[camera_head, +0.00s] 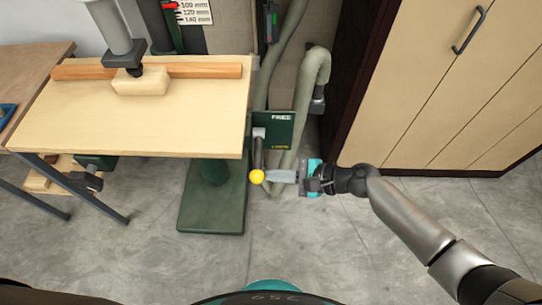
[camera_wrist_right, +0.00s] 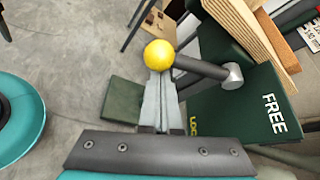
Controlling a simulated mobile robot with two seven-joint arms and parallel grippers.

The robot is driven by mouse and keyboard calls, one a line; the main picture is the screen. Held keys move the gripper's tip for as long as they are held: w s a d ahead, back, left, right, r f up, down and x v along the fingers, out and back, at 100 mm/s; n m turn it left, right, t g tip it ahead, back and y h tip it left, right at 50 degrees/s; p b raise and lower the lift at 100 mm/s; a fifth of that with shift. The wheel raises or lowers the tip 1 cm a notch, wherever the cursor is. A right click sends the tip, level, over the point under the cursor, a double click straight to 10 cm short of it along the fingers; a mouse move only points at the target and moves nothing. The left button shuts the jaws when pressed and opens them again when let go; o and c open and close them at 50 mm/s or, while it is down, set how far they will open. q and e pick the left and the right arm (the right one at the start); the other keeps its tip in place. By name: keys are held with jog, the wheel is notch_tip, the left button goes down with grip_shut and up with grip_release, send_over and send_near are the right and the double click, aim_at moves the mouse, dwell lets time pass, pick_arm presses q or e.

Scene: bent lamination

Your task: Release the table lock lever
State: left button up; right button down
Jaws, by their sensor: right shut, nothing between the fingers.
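The table lock lever (camera_head: 257,152) is a dark bar with a yellow ball knob (camera_head: 257,177). It hangs from its pivot on a green plate (camera_head: 286,128), marked FREE at the top and with partly hidden yellow lettering at the bottom. The lever points down, to the lettered lower end. My right gripper (camera_head: 270,176) is shut and empty, its fingertips at the right side of the knob; touching or just apart, I cannot tell. In the right wrist view the knob (camera_wrist_right: 159,54) shows just beyond the fingertips (camera_wrist_right: 157,76). My left gripper is out of view.
A pale wooden table (camera_head: 190,125) on a green pedestal stands left of the lever, with a wood strip (camera_head: 200,71) and a block on it. A grey hose (camera_head: 313,75) runs behind the plate. A tan cabinet (camera_head: 420,80) stands right. Floor in front is clear.

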aim_at(262, 172)
jog(key=r+p, duration=0.1)
jog(key=r+m+g+p, duration=0.1)
jog(key=p, duration=0.1)
jog(key=r+p, duration=0.1)
jog(key=shift+s+m+g, duration=0.25)
jog(key=shift+m+g, duration=0.05)
pick_arm(q)
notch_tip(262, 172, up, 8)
jog(key=p, duration=0.3)
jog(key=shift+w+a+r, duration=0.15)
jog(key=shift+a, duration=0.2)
pick_arm(e)
jog(key=shift+s+r+m+g, duration=0.1)
jog(key=shift+r+m+g, duration=0.7)
jog(key=shift+r, duration=0.05)
